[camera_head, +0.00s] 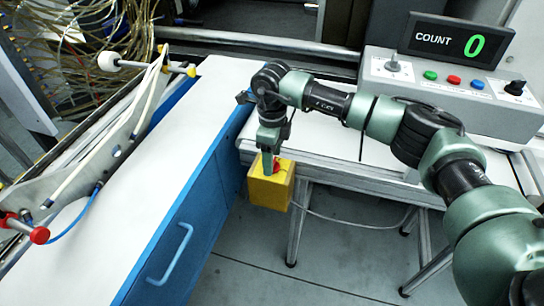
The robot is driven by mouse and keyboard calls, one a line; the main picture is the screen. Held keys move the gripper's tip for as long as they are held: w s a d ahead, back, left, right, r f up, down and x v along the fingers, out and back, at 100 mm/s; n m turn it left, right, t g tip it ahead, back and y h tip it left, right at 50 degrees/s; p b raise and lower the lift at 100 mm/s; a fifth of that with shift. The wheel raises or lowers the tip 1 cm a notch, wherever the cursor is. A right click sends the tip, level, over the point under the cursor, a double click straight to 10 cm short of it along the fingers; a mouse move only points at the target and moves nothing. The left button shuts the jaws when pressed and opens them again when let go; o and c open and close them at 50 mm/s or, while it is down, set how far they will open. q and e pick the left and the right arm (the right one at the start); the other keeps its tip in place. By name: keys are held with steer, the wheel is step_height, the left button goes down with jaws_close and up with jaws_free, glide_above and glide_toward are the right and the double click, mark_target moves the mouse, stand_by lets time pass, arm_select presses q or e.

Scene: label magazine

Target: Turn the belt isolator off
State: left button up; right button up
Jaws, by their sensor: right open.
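A yellow box (267,194) with a small red part (277,167) on it, which looks like the belt isolator, sits beside the blue cabinet, below the near left corner of the white table. My right gripper (268,163) points down at the box, with its fingertips at the red part. The gripper is open; I cannot tell whether the fingers touch the red part or stand around it. The gripper hides some of the red part, so its turned position does not show clearly. My left gripper is out of view.
A grey control box (450,95) with knobs, coloured buttons and a counter display (458,40) reading 0 stands on the white table (325,130). A blue cabinet (180,235) with a white top is close left of the yellow box. A cable runs under the table.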

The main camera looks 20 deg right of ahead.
step_height(320, 180, up, 8)
steer(key=shift+f+b, duration=0.2)
steer(key=shift+b, duration=0.25)
